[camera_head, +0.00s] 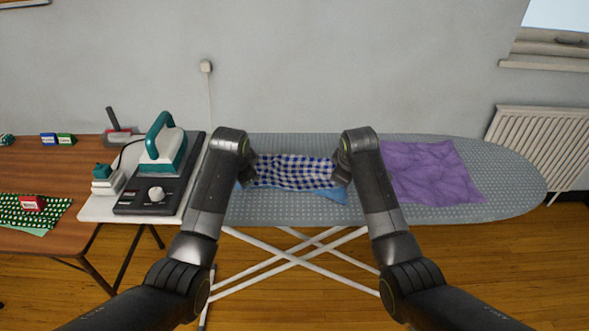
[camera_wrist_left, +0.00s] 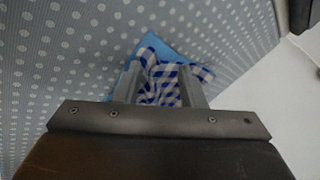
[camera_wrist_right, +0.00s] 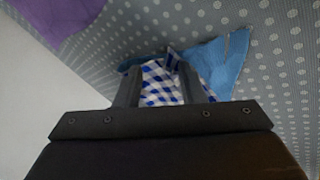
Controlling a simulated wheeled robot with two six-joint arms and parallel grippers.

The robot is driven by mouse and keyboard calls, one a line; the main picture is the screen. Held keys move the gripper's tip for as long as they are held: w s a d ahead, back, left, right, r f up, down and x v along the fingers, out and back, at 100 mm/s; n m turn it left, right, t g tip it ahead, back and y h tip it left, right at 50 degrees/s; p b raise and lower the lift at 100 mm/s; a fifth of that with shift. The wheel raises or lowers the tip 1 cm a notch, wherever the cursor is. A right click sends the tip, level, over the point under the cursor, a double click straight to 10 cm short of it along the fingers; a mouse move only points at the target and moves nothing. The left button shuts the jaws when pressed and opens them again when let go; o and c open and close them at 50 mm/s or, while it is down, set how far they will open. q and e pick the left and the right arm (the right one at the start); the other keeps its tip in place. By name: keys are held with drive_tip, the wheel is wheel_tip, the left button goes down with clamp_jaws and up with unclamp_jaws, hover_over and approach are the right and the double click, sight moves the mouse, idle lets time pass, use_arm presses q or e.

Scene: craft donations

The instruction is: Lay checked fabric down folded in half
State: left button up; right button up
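The checked fabric (camera_head: 293,171), blue and white, stretches between my two grippers over the middle of the ironing board. My left gripper (camera_head: 251,176) is at its left end, with bunched check between the fingers in the left wrist view (camera_wrist_left: 162,84). My right gripper (camera_head: 340,175) is at its right end, with wrinkled check between its fingers in the right wrist view (camera_wrist_right: 160,84). The fingers stand apart in both wrist views; whether they pinch the cloth is unclear. A light blue cloth (camera_head: 323,195) shows under the fabric. The fabric's ends are partly hidden by my grippers.
The dotted grey ironing board (camera_head: 513,181) also bears a crumpled purple cloth (camera_head: 433,172) on the right. A teal iron (camera_head: 164,150) stands on its base at the left end. A wooden table (camera_head: 90,180) with green dotted cloth (camera_head: 30,213) is farther left.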

use_arm(q)
drive_tip(key=shift+s+f, duration=0.15)
drive_tip(key=shift+f, duration=0.05)
use_arm(e)
drive_tip(key=shift+s+f, duration=0.15)
drive_tip(key=shift+f, duration=0.1)
use_arm(q)
drive_tip(key=v, duration=0.3)
drive_tip(key=shift+d+r, duration=0.1)
drive_tip(key=shift+r, duration=0.35)
use_arm(e)
drive_tip(key=v, duration=0.3)
drive_tip(key=shift+a+r, duration=0.1)
drive_tip(key=shift+r, duration=0.4)
use_arm(q)
drive_tip(key=s+v, duration=0.1)
drive_tip(key=v, duration=0.6)
drive_tip(key=shift+f, duration=0.25)
use_arm(e)
drive_tip(key=s+v, duration=0.1)
drive_tip(key=v, duration=0.6)
drive_tip(key=shift+f, duration=0.25)
use_arm(q)
drive_tip(key=shift+f, duration=0.1)
use_arm(e)
drive_tip(key=shift+f, duration=0.1)
